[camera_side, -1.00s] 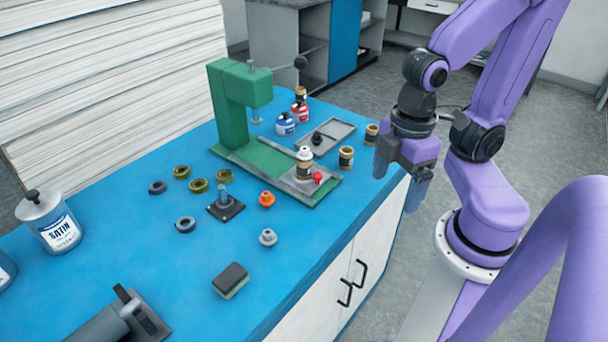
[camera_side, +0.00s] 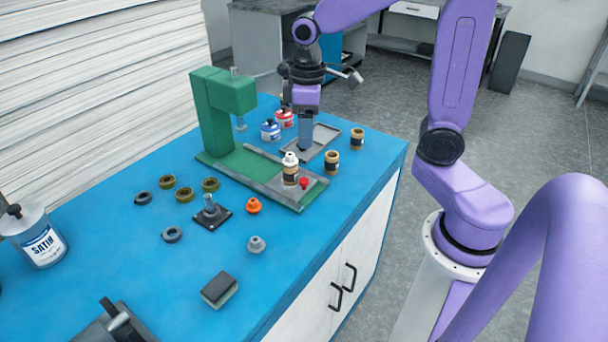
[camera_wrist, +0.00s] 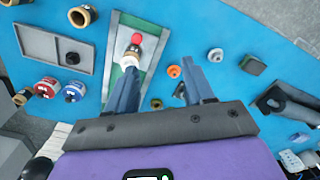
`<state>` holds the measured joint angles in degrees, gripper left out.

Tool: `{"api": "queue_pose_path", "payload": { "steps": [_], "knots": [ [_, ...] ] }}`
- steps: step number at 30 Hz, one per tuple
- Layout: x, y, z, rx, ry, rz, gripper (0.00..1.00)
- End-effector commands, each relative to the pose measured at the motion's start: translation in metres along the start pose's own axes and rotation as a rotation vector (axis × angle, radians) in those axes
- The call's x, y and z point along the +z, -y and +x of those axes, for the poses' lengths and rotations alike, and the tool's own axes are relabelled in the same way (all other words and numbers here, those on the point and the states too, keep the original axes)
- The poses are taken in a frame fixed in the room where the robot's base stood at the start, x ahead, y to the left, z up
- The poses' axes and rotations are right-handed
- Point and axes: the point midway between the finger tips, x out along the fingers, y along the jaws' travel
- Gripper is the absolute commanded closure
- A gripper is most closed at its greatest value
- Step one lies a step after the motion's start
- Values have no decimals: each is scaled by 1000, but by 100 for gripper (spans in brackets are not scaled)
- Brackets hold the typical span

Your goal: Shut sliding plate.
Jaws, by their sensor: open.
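The sliding plate (camera_side: 313,189) is grey, with a red knob (camera_side: 304,182) at its near right end. It sits on the green press base (camera_side: 212,166), at the end away from the press column. A small bottle (camera_side: 290,171) with a white cap and dark label stands upright on it. In the wrist view the red knob (camera_wrist: 136,39) and bottle (camera_wrist: 131,59) show beyond the left finger. My gripper (camera_side: 306,146) is open and empty, fingers pointing down over the grey tray, behind the plate. In the wrist view my gripper's fingers (camera_wrist: 159,65) are wide apart.
The grey tray (camera_side: 329,134) lies behind the plate, with brown jars (camera_side: 331,163) to its right. Red (camera_side: 285,118) and blue (camera_side: 270,130) bottles stand left of the tray. Rings, a black stand (camera_side: 211,214) and orange (camera_side: 254,205) and grey knobs lie in front.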

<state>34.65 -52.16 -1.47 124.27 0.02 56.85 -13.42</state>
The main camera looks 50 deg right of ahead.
Motion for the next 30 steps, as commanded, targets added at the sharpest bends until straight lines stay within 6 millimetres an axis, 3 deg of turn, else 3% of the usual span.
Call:
{"api": "queue_pose_path", "payload": {
  "steps": [6, 14, 20, 30],
  "knots": [
    [-10, -42, -1, -1, 5, 113, 47],
    [-10, -56, 4, -1, 8, 148, 47],
    [-9, -55, 30, -3, 12, 147, 47],
    [-8, -55, 93, -4, 12, 147, 47]
  ]
}}
